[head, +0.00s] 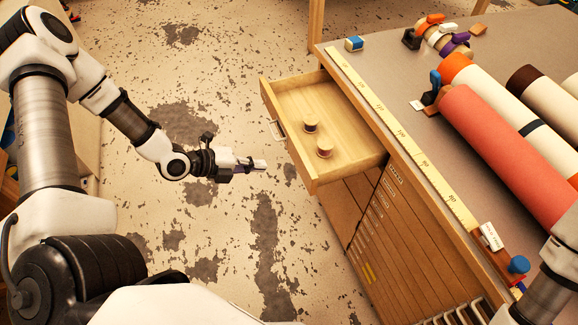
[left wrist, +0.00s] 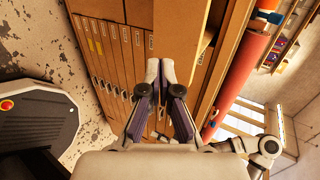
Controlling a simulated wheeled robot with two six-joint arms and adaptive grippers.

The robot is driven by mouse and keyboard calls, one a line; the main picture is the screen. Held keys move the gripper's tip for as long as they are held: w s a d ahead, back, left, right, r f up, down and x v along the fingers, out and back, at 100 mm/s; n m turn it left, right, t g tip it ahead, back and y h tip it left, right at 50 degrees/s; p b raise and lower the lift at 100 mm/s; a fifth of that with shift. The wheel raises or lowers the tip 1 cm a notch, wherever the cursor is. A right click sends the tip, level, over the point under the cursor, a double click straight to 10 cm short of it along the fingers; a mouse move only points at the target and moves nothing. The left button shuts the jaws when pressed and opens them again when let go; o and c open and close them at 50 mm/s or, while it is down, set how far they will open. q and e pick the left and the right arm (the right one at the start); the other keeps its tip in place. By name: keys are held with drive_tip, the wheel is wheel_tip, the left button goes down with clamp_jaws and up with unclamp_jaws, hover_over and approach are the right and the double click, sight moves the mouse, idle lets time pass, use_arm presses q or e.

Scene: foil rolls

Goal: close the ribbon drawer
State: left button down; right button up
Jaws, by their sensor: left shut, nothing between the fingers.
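The ribbon drawer (head: 345,112) is pulled out from the wooden cabinet (head: 403,235), over the floor. Two small spools (head: 324,149) stand inside it. A metal handle (head: 277,130) is on its front. My left gripper (head: 262,164) is shut and empty, in front of the drawer and a little to the left of it, apart from the handle. In the left wrist view, the fingertips (left wrist: 160,68) point toward the cabinet front, with a wooden panel above them. My right gripper is not in view; only part of my right arm shows at the lower right.
A yellow measuring strip (head: 400,135) runs along the edge of the worktop (head: 385,60). A red roll (head: 505,155) and other large rolls lie on the worktop. A blue-topped item (head: 354,43) stands at the back corner. The floor (head: 235,240) in front of the cabinet is clear.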

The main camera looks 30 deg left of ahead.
sight(298, 163)
use_arm(q)
drive_tip(key=x, duration=0.3)
drive_tip(key=r+x, duration=0.1)
drive_tip(key=x, duration=0.4)
drive_tip(key=shift+w+d+r, duration=0.2)
drive_tip(key=shift+w+d, duration=0.3)
drive_tip(key=shift+w, duration=0.05)
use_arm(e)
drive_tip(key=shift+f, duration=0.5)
use_arm(q)
drive_tip(key=shift+w, duration=0.1)
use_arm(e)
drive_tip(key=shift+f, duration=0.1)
